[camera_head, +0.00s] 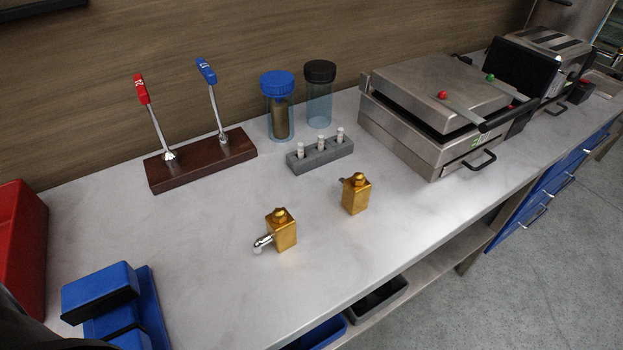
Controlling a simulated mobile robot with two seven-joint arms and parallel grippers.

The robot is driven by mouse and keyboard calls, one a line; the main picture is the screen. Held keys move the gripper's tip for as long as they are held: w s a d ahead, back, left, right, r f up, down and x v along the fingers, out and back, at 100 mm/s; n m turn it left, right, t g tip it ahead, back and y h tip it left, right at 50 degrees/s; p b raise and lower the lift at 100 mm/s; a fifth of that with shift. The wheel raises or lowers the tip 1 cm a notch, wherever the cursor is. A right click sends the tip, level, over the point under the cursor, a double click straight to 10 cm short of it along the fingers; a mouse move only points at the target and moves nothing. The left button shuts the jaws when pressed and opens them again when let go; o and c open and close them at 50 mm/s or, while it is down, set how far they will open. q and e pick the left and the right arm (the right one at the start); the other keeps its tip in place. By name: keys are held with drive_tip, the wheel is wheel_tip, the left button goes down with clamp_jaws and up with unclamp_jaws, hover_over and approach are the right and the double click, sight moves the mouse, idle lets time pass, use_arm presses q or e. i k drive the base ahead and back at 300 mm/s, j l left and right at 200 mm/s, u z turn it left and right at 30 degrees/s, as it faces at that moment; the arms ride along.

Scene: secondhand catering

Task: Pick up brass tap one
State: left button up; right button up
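Two brass taps stand upright on the pale counter. The nearer brass tap (282,232) is a gold block with a knob on top and a silver spout pointing to the left front. The other brass tap (355,194) stands behind and to its right, apart from it, with a knob on top and a small grey spout pointing left and mostly hidden. No label shows which one is tap one. Neither of my grippers is in view, and nothing touches either tap.
A wooden base (200,164) with red and blue levers, two lidded jars (319,105), a grey vial rack (320,157) and a steel press (425,140) stand behind. A blue block-shaped object (97,290) and a red bin (22,235) are left. Counter around the taps is clear.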

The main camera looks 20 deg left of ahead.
sight(283, 236)
drive_tip(key=j+u, duration=0.1)
drive_tip(key=u, duration=0.3)
drive_tip(key=j+u, duration=0.15)
drive_tip(key=u, duration=0.25)
drive_tip(key=k, duration=0.05)
